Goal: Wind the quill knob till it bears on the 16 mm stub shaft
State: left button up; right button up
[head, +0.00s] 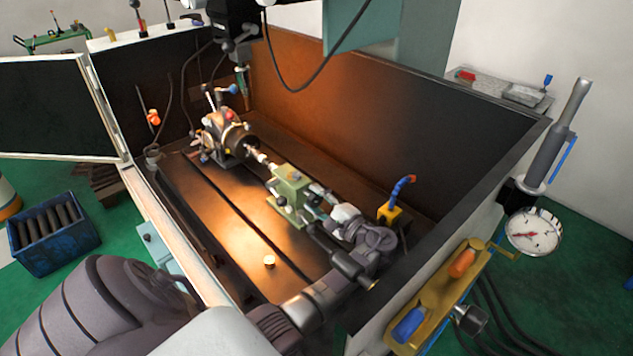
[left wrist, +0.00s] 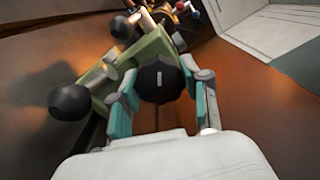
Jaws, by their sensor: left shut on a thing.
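The green tailstock (head: 291,186) stands on the machine bed, and its green body (left wrist: 150,50) also shows in the left wrist view. My left gripper (head: 322,204) is at its near right end. In the left wrist view the dark faceted quill knob (left wrist: 160,82) sits between the two teal-padded fingers of my left gripper (left wrist: 165,92), which are shut on it. The bright stub shaft (head: 262,158) lies between the indexing chuck (head: 238,138) and the tailstock. I cannot tell whether the quill tip touches the shaft. My right gripper is out of view.
Black ball-ended levers (left wrist: 70,102) stick out from the tailstock beside my fingers. A small pale round piece (head: 269,261) lies on the bed. High walls (head: 440,150) enclose the bed.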

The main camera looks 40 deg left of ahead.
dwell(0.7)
pick_arm(q)
jog(key=o, duration=1.1)
jog(key=shift+o, duration=0.2)
jog(key=d, duration=0.7)
jog(key=shift+s+d, duration=0.25)
jog(key=shift+s, duration=0.1)
